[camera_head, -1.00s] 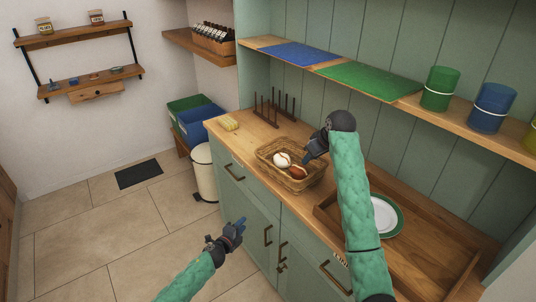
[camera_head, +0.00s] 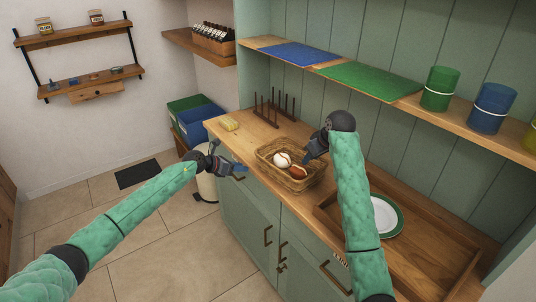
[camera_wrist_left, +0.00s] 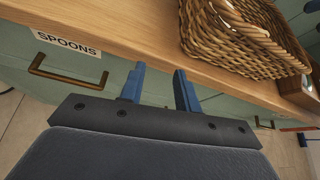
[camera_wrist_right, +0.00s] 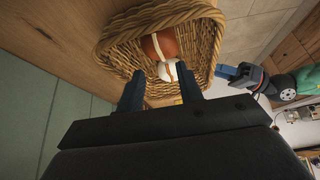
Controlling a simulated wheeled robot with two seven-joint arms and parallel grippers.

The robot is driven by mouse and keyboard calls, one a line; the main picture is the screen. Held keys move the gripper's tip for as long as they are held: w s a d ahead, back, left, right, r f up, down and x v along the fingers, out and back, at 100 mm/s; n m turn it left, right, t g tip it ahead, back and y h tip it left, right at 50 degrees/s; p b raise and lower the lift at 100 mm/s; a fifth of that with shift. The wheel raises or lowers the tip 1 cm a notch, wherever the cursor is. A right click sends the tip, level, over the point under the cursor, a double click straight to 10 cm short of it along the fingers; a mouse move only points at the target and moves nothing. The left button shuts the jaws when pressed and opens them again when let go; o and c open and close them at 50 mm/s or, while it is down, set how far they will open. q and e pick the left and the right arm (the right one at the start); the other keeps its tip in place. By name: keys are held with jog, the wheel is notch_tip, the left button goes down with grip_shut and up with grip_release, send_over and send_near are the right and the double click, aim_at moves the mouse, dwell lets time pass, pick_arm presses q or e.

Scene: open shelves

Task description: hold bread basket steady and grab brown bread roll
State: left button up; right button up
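The wicker bread basket (camera_head: 294,182) stands on the wooden counter and holds a white roll (camera_head: 282,160) and a brown roll (camera_head: 298,171). My right gripper (camera_head: 311,157) is at the basket's back right side, its fingers apart over the basket's edge. In the right wrist view the brown roll (camera_wrist_right: 160,44) and the white roll (camera_wrist_right: 167,70) lie beyond the open fingers (camera_wrist_right: 159,92). My left gripper (camera_head: 240,171) is in front of the counter edge, left of the basket. In the left wrist view its fingers (camera_wrist_left: 159,82) are open and empty, with the basket (camera_wrist_left: 235,38) ahead.
A wooden tray (camera_head: 420,262) with a green-rimmed plate (camera_head: 384,216) is to the right. A wooden peg rack (camera_head: 274,108) stands behind the basket, and a yellow sponge-like block (camera_head: 229,124) lies at the counter's left end. Drawers with handles (camera_head: 235,172) front the counter.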

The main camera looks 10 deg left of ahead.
pick_arm(q)
jog(key=w+a+r+m+g+y, duration=0.3)
jog(key=a+r+m+y, duration=0.3)
jog(key=a+r+m, duration=0.25)
jog(key=m+g+y, duration=0.2)
jog(key=m+g, duration=0.1)
jog(key=m, duration=0.7)
send_near(271, 173)
jog(key=shift+w+a, duration=0.1)
jog(key=shift+w, duration=0.2)
jog(key=shift+y, duration=0.3)
jog(key=shift+w+d+f, duration=0.1)
jog(key=shift+d+f, duration=0.2)
jog(key=shift+f, duration=1)
jog(key=shift+w+d+f, duration=0.15)
jog(key=shift+d+f, duration=0.15)
jog(key=shift+f, duration=1)
jog(key=shift+w+d+f, duration=0.1)
jog(key=shift+d+f, duration=0.15)
jog(key=shift+f, duration=1.05)
jog(key=shift+c, duration=0.4)
grip_shut()
